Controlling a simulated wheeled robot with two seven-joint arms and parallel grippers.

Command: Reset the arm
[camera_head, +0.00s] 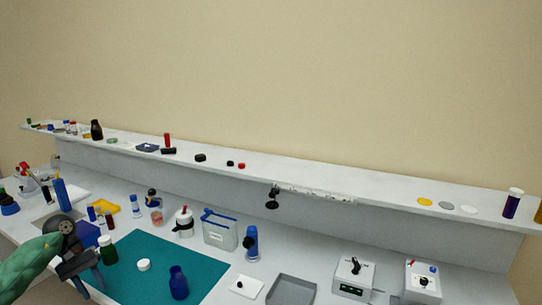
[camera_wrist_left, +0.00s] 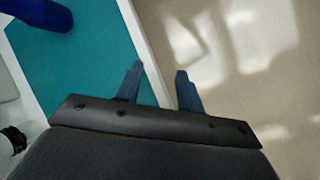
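My left arm comes in from the left in the head view, with a green sleeve. My left gripper (camera_head: 92,286) hangs over the left edge of the teal mat (camera_head: 150,252). In the left wrist view the same gripper (camera_wrist_left: 158,82) has its two blue-grey fingers apart, with nothing between them. Below the fingers are the edge of the bench and the pale floor. My right gripper is in neither view.
A dark green bottle (camera_head: 109,251), a white cap (camera_head: 144,265) and a blue bottle (camera_head: 178,283) are on the mat. A grey tray (camera_head: 291,290) and two white devices (camera_head: 353,278) stand to the right. A shelf (camera_head: 310,186) runs along the back.

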